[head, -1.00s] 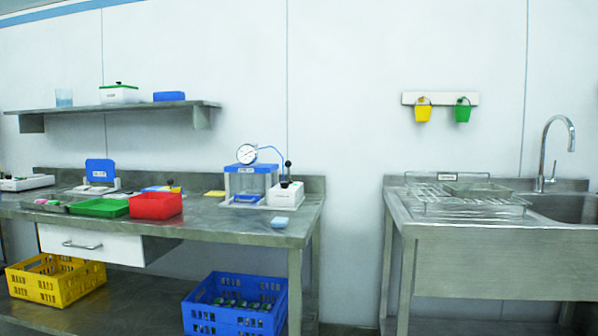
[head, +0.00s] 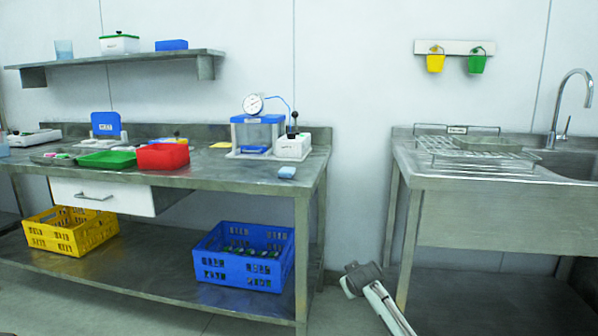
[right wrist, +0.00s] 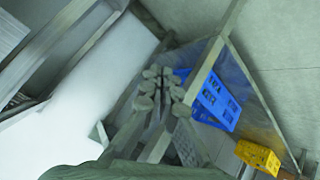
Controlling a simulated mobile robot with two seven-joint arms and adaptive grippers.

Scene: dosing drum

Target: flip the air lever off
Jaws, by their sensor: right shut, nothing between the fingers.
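The air lever (head: 294,122) is a dark stick with a black knob, standing up from a white box (head: 292,147) on the bench. The box is right of a clear chamber with a blue lid (head: 257,119). A round gauge (head: 253,104) sits on top, with a blue hose running toward the box. My right gripper (right wrist: 160,75) is shut and empty in the right wrist view. It is apart from the lever, which I cannot make out there. My left gripper is not in view.
A blue crate (head: 243,270) and a yellow crate (head: 70,238) are below. A sink (head: 500,200) stands right, across a gap.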

